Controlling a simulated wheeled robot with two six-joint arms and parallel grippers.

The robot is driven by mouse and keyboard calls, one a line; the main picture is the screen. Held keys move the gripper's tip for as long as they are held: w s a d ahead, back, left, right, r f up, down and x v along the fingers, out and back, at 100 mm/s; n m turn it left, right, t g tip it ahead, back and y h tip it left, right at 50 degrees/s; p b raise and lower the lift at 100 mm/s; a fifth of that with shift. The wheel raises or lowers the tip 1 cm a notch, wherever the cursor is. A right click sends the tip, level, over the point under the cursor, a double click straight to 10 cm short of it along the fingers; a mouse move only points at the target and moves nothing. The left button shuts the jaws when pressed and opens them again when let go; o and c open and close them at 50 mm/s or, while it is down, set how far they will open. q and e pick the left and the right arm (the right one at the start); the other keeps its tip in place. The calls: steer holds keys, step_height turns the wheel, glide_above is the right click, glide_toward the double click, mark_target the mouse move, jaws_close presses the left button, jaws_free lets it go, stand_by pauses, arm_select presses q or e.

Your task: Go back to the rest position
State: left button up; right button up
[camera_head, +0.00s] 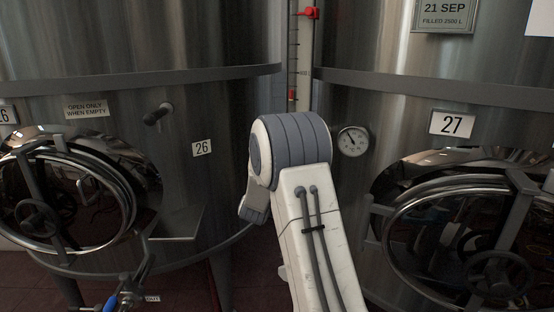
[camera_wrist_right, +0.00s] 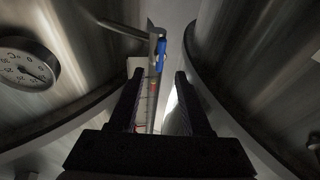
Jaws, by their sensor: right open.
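My right arm (camera_head: 308,220) rises from the bottom middle of the head view, in front of the gap between two steel tanks. Its gripper is hidden behind the arm there. In the right wrist view my right gripper (camera_wrist_right: 158,76) has its two dark fingers spread apart, with nothing held between them. Past the fingers shows a narrow level gauge (camera_wrist_right: 152,100) with a red mark, and a blue-handled valve (camera_wrist_right: 161,50). I cannot tell how far the fingers are from the gauge. My left gripper is in neither view.
Tank 26 (camera_head: 180,120) stands left and tank 27 (camera_head: 440,125) right, each with a round hatch protruding. A dial thermometer (camera_head: 353,141) sits on tank 27, close beside my arm. A sampling tap (camera_head: 158,114) sticks out of tank 26. A blue-handled valve (camera_head: 109,303) is at lower left.

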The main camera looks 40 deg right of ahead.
steer(key=shift+v, duration=1.1)
steer(key=w+a+f+n+t+y+p, duration=0.1)
steer(key=w+a+n+y, duration=0.3)
steer(key=a, duration=0.6)
steer(key=a+n+t+y+p, duration=0.1)
steer(key=a+n+y+p, duration=0.1)
steer(key=a+y, duration=0.65)
steer(key=s+a+f+n+g+y+p, duration=0.1)
steer(key=s+a+g+y, duration=0.15)
steer(key=a, duration=0.35)
steer(key=s+a+f+n+g+y, duration=0.1)
steer(key=s+a+n, duration=0.15)
steer(key=a, duration=0.35)
steer(key=s+a+f+n+g+y+p, duration=0.1)
steer(key=s+a+f+y, duration=0.1)
steer(key=s+a, duration=0.3)
steer(key=s+a+f+n+g+y+p, duration=0.15)
steer(key=s+a+n+g, duration=0.4)
steer(key=s, duration=1.05)
steer(key=s+n+g+h+p, duration=0.1)
steer(key=s+g, duration=0.4)
steer(key=s, duration=1)
steer(key=shift+d+f+h+p, duration=0.35)
steer(key=shift+d+h+p, duration=0.1)
steer(key=shift+h+p, duration=0.25)
